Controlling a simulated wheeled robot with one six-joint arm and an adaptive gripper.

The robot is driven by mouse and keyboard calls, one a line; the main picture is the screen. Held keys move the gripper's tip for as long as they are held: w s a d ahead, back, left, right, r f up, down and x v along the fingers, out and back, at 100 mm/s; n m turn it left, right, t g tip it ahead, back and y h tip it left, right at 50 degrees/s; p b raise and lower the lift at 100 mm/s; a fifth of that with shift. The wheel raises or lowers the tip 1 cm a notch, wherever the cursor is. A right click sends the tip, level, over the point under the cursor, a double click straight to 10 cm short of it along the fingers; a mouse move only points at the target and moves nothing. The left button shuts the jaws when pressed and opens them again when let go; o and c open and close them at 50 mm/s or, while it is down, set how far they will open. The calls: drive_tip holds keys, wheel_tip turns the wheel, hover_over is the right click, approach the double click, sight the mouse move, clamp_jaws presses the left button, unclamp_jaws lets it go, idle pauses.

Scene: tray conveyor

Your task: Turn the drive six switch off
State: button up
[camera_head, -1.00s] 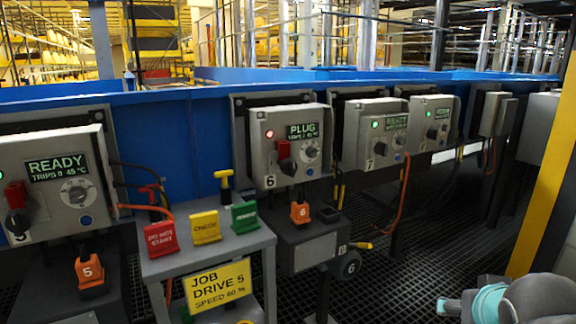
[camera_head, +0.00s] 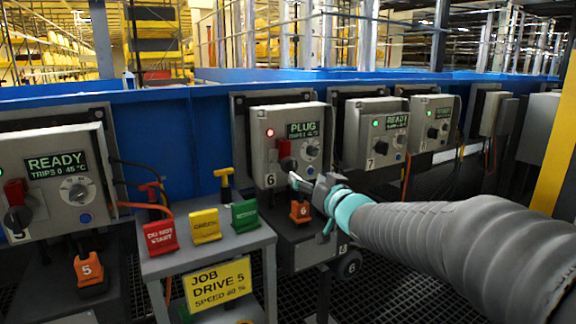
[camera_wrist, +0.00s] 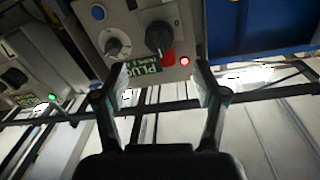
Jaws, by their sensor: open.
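The drive six box (camera_head: 258,152), marked 6, is grey and hangs on the blue rail; its display reads PLUG and a red lamp (camera_head: 270,132) is lit. Its rotary switch has a red upper part (camera_head: 284,148) and a black knob (camera_head: 287,164). In the wrist view the box appears upside down, with the black knob (camera_wrist: 157,36), red part (camera_wrist: 168,58) and a grey dial (camera_wrist: 117,43). My gripper (camera_head: 304,182) is in front of the box's lower right part. In the wrist view my gripper (camera_wrist: 160,78) is open and empty, its fingers either side below the knob.
The drive seven box (camera_head: 362,140) stands close on the right, and a READY box (camera_head: 50,190) is at left. A stand (camera_head: 205,258) with red, yellow and green tags is left of my gripper. An orange plug (camera_head: 300,211) sits below box six.

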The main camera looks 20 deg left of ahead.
sight(291, 168)
drive_tip(key=p+x, duration=0.1)
drive_tip(key=x, duration=1.1)
drive_tip(key=shift+w+a, duration=0.2)
drive_tip(key=c, duration=1.2)
drive_tip(key=shift+o, duration=0.2)
drive_tip(key=shift+f+n+b, duration=0.25)
drive_tip(key=shift+n+b, duration=0.9)
drive_tip(key=shift+n, duration=0.05)
drive_tip(key=shift+r+n+b, duration=0.25)
drive_tip(key=shift+n+b, duration=0.2)
drive_tip(key=shift+n, duration=0.65)
drive_tip(key=o, duration=1.2)
drive_tip(key=shift+c, duration=0.2)
drive_tip(key=v, duration=1.2)
drive_tip(key=shift+f, duration=0.15)
